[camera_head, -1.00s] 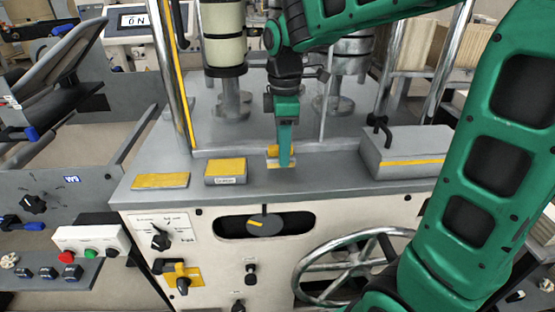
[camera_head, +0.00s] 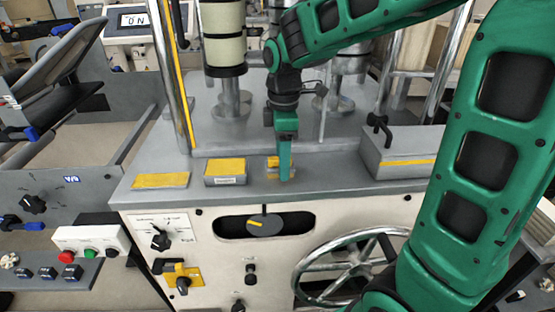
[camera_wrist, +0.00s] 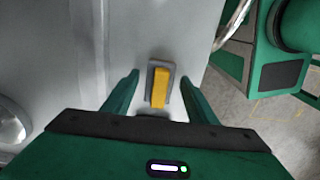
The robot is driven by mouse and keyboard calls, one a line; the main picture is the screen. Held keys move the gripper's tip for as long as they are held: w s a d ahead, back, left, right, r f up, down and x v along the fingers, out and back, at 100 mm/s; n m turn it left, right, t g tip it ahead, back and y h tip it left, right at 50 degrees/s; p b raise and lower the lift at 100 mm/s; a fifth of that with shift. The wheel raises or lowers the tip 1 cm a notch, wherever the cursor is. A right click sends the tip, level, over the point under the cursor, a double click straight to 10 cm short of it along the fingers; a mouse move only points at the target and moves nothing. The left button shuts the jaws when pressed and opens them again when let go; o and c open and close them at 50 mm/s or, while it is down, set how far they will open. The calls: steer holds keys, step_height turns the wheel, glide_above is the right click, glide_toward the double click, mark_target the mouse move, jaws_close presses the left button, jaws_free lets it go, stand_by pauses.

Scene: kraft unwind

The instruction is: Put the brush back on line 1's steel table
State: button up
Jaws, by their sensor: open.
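A small block with a yellow top and a grey body, which I take to be the brush (camera_head: 272,163), is at the front part of the grey machine top (camera_head: 325,184). It seems to rest on that surface. In the wrist view the brush (camera_wrist: 160,87) lies between my two fingers, with a gap on each side. My gripper (camera_head: 285,177) points down at it and is open. In the head view my near finger hides part of the brush. The wrist view also shows my gripper (camera_wrist: 158,88) with both fingers spread.
Left of the brush are a grey block with a yellow top and label (camera_head: 225,170) and a flat yellow pad (camera_head: 160,180). A grey box with a yellow stripe (camera_head: 408,155) stands to the right. Rollers (camera_head: 222,45) and upright posts rise behind. A handwheel (camera_head: 345,268) is below.

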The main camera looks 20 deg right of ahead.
step_height(320, 180, up, 12)
steer(key=s+d+f+m, duration=0.4)
steer(key=s+d+m, duration=0.1)
steer(key=s+m, duration=0.2)
steer(key=s+d+f+m, duration=0.5)
steer(key=s+m, duration=0.2)
steer(key=s, duration=0.1)
steer(key=s+d+f+m, duration=0.4)
steer(key=s+d+m, duration=0.2)
steer(key=s, duration=0.2)
steer(key=shift+s+f+m, duration=0.15)
steer(key=shift+f+m, duration=0.2)
steer(key=shift+m, duration=0.05)
steer(key=shift+w+f, duration=0.35)
steer(key=shift+w, duration=0.35)
steer(key=shift+s+r, duration=0.1)
steer(key=shift+s, duration=0.05)
